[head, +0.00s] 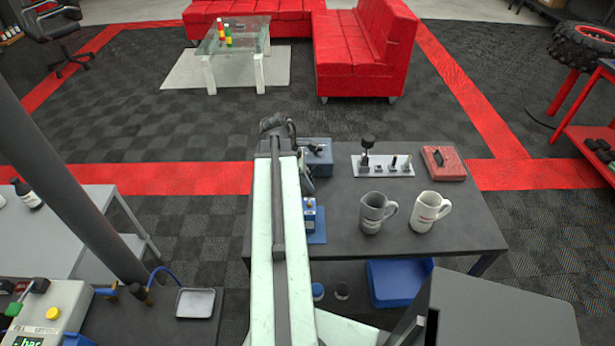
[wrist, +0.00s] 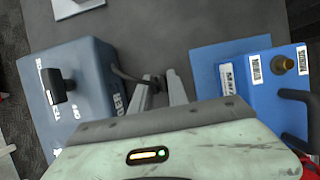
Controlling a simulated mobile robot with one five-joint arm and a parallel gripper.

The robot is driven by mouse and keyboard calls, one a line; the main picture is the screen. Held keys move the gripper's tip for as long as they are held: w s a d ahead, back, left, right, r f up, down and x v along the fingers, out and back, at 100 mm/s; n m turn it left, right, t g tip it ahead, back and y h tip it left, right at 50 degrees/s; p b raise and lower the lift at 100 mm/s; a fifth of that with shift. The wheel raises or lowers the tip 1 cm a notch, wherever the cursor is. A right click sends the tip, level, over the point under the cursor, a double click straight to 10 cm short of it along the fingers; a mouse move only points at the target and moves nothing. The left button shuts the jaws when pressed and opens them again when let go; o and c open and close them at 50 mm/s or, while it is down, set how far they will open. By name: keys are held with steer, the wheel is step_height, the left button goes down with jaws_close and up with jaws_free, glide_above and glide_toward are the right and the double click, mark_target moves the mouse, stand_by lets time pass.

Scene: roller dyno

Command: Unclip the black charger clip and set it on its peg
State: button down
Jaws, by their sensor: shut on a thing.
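In the wrist view, my gripper (wrist: 162,90) is shut on a small dark piece, which looks like the black charger clip (wrist: 157,82). It is mostly hidden between the fingers. A dark cable runs from it to the dark blue charger box (wrist: 98,62) on the left. A black T-shaped piece (wrist: 62,86) sticks out of the box; I cannot tell if it is the peg. The blue battery (wrist: 238,85) is on the right, with a bare brass post (wrist: 284,63). The clip is apart from this post. In the head view, my arm hides the gripper.
The battery stands on a blue mat (wrist: 205,62). On the dark table (head: 345,215) are two mugs (head: 373,212) (head: 430,210), a switch plate (head: 383,168) and a red box (head: 443,163). The table's middle is bare.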

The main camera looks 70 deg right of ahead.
steer(key=shift+f, duration=0.15)
steer(key=shift+f+b, duration=0.2)
steer(key=shift+b, duration=0.1)
steer(key=shift+f, duration=0.1)
stand_by(0.5)
steer(key=shift+f+b, duration=0.2)
steer(key=shift+b, duration=0.1)
steer(key=c, duration=1.2)
jaws_free()
